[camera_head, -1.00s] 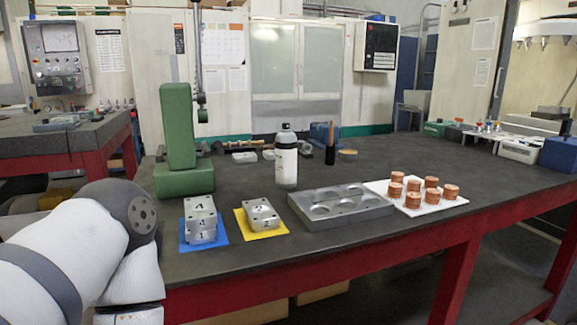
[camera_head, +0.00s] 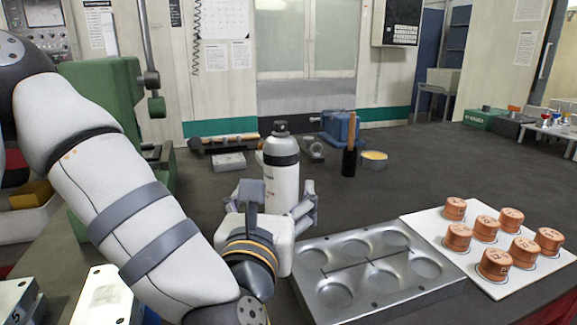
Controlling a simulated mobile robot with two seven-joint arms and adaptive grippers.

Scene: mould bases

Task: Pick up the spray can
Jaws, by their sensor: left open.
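My left arm comes in from the left, and my left gripper (camera_head: 275,200) is open at the can's lower part. Its fingers show on the left and right of the can. The gripper hides the can's base, and I cannot tell whether the fingers touch it. My right gripper is not in view.
A grey mould plate (camera_head: 375,275) with round hollows lies just right of the gripper. A white board (camera_head: 425,222) carries several copper cylinders. Behind the can stand a blue vise (camera_head: 340,127) and a dark holder with a wooden handle (camera_head: 349,160). A green press (camera_head: 110,85) stands left.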

